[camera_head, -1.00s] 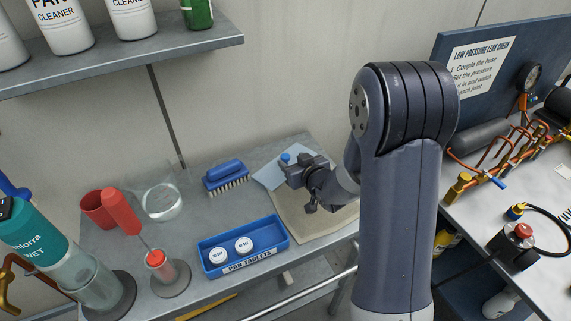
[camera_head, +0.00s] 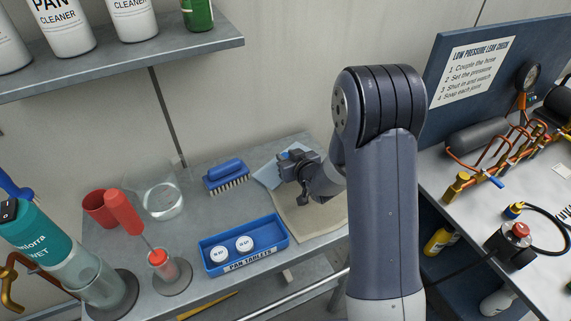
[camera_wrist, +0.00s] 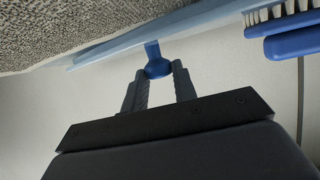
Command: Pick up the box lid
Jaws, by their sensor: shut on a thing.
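The box lid (camera_head: 267,176) is a flat pale blue panel with a blue knob, at the back of the grey bench in the head view, partly behind my gripper (camera_head: 284,157). In the wrist view the lid (camera_wrist: 115,52) shows nearly edge-on, with its round blue knob (camera_wrist: 158,68) between my fingertips (camera_wrist: 157,74). My gripper is shut on the knob. The lid lies at the edge of a beige mat (camera_head: 312,222); whether it touches the mat cannot be told.
A blue brush (camera_head: 226,174) lies just left of the lid. In front is a blue tray (camera_head: 272,259) with two white tablet tubs. A clear beaker (camera_head: 162,192), red cup (camera_head: 98,208) and red-handled tool (camera_head: 124,212) stand at left. A shelf (camera_head: 150,56) hangs above.

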